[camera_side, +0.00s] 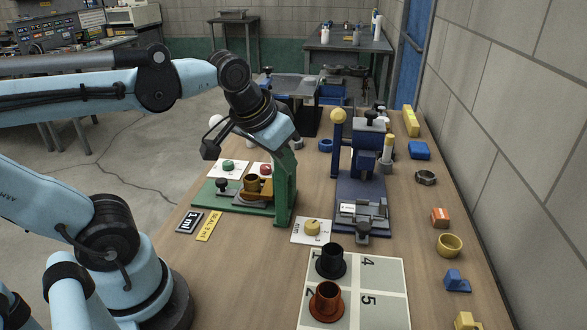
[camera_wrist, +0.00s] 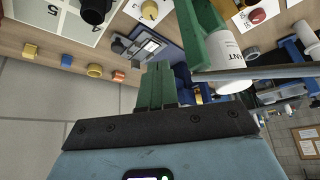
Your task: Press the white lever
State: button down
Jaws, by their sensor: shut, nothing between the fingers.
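The white round knob (camera_side: 215,121) of the lever shows at the left of the green press (camera_side: 286,190) in the side view. Most of its handle is hidden behind my wrist. My gripper (camera_side: 292,143) is at the top of the green press, to the right of the knob; its fingertips are hard to make out there. In the wrist view my gripper (camera_wrist: 155,66) has its green fingers together and empty. Beside them are the green press column (camera_wrist: 200,30), a white labelled cylinder (camera_wrist: 228,58) and a grey bar (camera_wrist: 260,74). Contact with the lever cannot be told.
A blue press (camera_side: 365,185) with a yellow knob (camera_side: 338,115) stands to the right. A numbered board (camera_side: 385,290) bears a black flanged part (camera_side: 331,261) and a brown one (camera_side: 326,302). Small coloured parts line the table's right edge. Bare wood lies left of the board.

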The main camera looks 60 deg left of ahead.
aim_at(219, 117)
jog(key=s+a+r+n+g+y, duration=0.1)
jog(key=s+a+r+n+g, duration=0.1)
jog(key=r, duration=0.8)
jog(key=s+a+r+n+g+y, duration=0.2)
jog(key=a+r+n+g, duration=0.2)
jog(key=r, duration=0.6)
jog(key=shift+s+a+r+n+g, duration=0.3)
jog(key=shift+s+a+r+n, duration=0.05)
jog(key=shift+a+n, duration=0.3)
jog(key=x, duration=1.4)
jog(key=shift+a, duration=0.15)
jog(key=shift+s, duration=0.1)
